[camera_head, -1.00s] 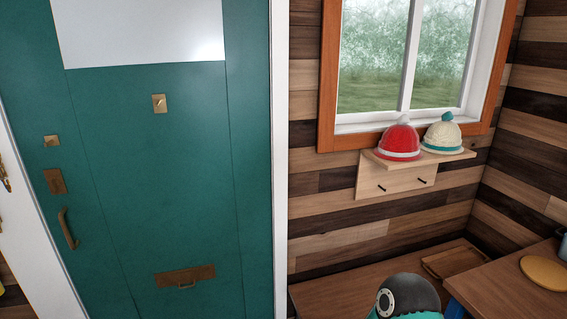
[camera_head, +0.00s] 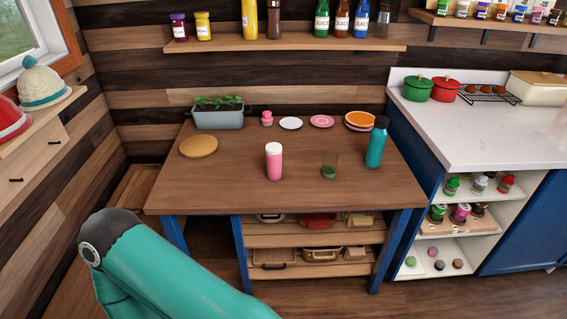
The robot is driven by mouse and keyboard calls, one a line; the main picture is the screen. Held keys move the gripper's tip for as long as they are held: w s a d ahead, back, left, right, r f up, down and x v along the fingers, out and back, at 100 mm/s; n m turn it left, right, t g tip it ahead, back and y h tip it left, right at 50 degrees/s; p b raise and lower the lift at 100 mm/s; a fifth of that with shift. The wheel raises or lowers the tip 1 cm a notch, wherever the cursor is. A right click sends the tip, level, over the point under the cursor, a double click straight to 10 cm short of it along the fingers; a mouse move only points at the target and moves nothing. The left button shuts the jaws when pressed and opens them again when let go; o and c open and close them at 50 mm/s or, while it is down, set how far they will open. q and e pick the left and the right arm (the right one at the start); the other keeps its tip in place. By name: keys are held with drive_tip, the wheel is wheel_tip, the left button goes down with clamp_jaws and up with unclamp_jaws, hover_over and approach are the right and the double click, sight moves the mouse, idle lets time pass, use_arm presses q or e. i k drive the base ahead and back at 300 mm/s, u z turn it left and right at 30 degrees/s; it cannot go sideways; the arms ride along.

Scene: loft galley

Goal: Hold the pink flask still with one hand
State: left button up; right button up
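The pink flask (camera_head: 274,165) has a white cap and stands upright near the front middle of the wooden table (camera_head: 230,193). Nothing touches it. A teal arm of mine crosses the lower left of the view, in front of the table. Neither of my grippers is in view, so I cannot see whether they are open or shut.
A clear glass with something green (camera_head: 329,165) and a teal bottle (camera_head: 377,142) stand right of the flask. A round wooden board (camera_head: 199,146), a planter (camera_head: 218,115) and small plates (camera_head: 321,121) lie farther back. A white counter (camera_head: 480,130) adjoins at right.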

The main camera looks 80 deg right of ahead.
sight(274, 163)
drive_tip(key=u, duration=1.35)
drive_tip(key=i, duration=0.1)
drive_tip(key=z, duration=2.5)
drive_tip(key=i, duration=0.25)
drive_tip(key=z, duration=2.15)
drive_tip(key=k, duration=0.6)
drive_tip(key=z, duration=0.3)
drive_tip(key=i, duration=2)
drive_tip(key=u, duration=0.35)
